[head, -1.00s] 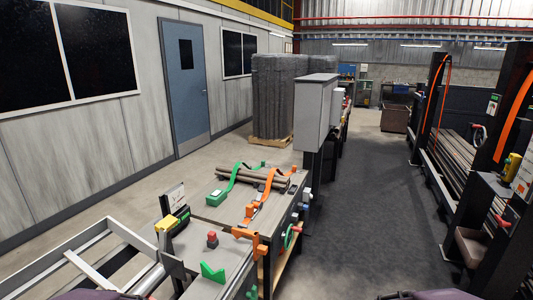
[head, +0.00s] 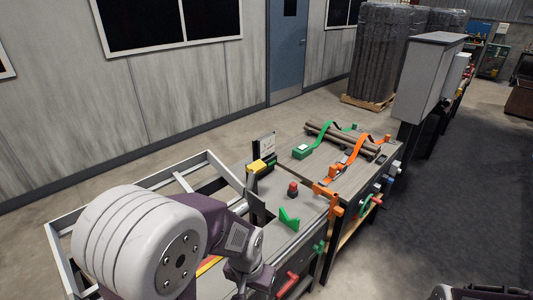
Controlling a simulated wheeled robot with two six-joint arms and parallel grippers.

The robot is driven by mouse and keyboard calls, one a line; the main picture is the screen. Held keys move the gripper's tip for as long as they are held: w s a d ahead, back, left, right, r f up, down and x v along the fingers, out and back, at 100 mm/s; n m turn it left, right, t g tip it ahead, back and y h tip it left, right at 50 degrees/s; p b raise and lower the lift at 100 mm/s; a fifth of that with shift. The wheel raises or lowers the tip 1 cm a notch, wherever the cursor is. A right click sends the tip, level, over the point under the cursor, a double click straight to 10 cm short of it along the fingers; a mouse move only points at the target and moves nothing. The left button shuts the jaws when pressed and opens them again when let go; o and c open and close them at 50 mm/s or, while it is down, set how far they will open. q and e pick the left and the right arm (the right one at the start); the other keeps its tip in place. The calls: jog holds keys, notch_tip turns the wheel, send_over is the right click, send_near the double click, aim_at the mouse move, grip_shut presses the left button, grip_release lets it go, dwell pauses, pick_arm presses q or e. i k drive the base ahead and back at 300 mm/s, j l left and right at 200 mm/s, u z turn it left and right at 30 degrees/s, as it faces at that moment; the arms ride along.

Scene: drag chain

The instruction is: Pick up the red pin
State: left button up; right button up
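A red pin-like handle (head: 289,283) sticks out from the front side of the near bench, low in the head view. A second small red piece, a red knob on a dark base (head: 292,189), stands upright on the bench top; I cannot tell for certain which of the two is the red pin. My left arm comes in at the lower left and its wrist part hangs left of the red handle, apart from it in the picture. The fingers of my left gripper do not show. Only a bit of my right arm shows at the bottom right edge.
The bench top (head: 268,232) bears a green V-shaped block (head: 289,219) and an orange bracket (head: 328,196) at its edge. Behind lie pipes with green and orange straps (head: 347,149). A grey metal frame (head: 58,245) stands left. The dark floor (head: 440,200) on the right is clear.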

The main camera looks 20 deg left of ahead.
aim_at(292, 185)
jog(key=k+u, duration=0.4)
jog(key=k+j+u, duration=0.2)
jog(key=u, duration=0.15)
jog(key=k+j+z, duration=0.25)
jog(key=k+j, duration=0.25)
jog(key=j, duration=0.3)
jog(key=k+j+z, duration=0.25)
jog(key=k+j, duration=0.3)
jog(key=i+l, duration=0.1)
jog(key=l, duration=0.25)
jog(key=i+l, duration=0.1)
jog(key=l, duration=0.3)
jog(key=i+l+u, duration=0.45)
jog(key=i, duration=0.15)
jog(key=i+l+u, duration=0.6)
jog(key=l, duration=0.4)
jog(key=i+l+u, duration=0.25)
jog(key=l, duration=0.15)
jog(key=i+l+u, duration=0.2)
jog(key=l, duration=0.2)
jog(key=i+l+u, duration=0.2)
jog(key=l, duration=0.25)
jog(key=k+j, duration=0.05)
jog(key=k, duration=0.05)
